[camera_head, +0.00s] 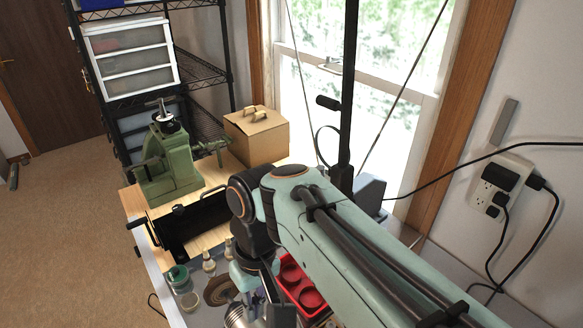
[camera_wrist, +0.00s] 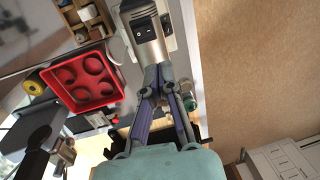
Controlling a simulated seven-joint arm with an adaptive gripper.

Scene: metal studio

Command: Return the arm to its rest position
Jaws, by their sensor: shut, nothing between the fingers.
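My gripper (camera_wrist: 163,72) shows in the wrist view, its two slim fingers brought together at the tips with nothing between them. The fingertips appear close to a silver device with a black switch (camera_wrist: 146,30), but I cannot tell whether they touch it. In the head view my pale green arm reaches in from the lower right over the workbench, bent at a dark joint. Its lower end is largely hidden behind the arm there.
A red tray with round wells (camera_wrist: 69,98) lies beside the gripper; it also shows in the head view (camera_head: 291,271). A green machine (camera_head: 172,165), a cardboard box (camera_head: 262,139) and small bottles (camera_head: 208,262) stand on the crowded bench. Open floor (camera_head: 62,225) lies left.

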